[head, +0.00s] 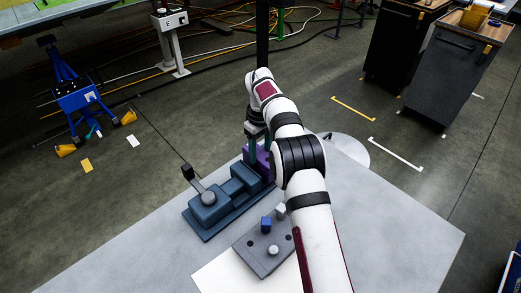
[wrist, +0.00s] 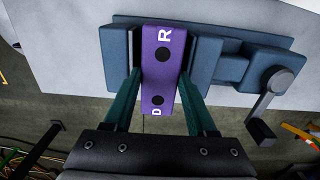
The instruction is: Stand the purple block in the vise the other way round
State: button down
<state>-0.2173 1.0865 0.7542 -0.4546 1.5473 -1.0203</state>
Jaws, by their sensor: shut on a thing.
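The purple block (wrist: 160,75) stands between the jaws of the blue-grey vise (wrist: 225,68) in the wrist view. Its visible face has two dark holes, a white R at the far end and a white D at the near end. My gripper (wrist: 162,88) has its green fingers on either side of the block and is shut on it. In the head view the block (head: 262,163) shows at the right end of the vise (head: 213,205), partly hidden by my arm and my gripper (head: 257,150). I cannot tell whether the vise jaws press on the block.
The vise's lever handle (head: 189,173) sticks up at its left end. A grey plate (head: 262,262) with a blue piece (head: 266,224) and light grey pieces lies in front of the vise, on a white sheet (head: 222,277). The table's right side (head: 400,235) is clear.

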jog(key=shift+f, duration=0.5)
jog(key=shift+c, duration=0.6)
grip_release()
notch_tip(320, 180, up, 12)
jog(key=shift+s, duration=0.1)
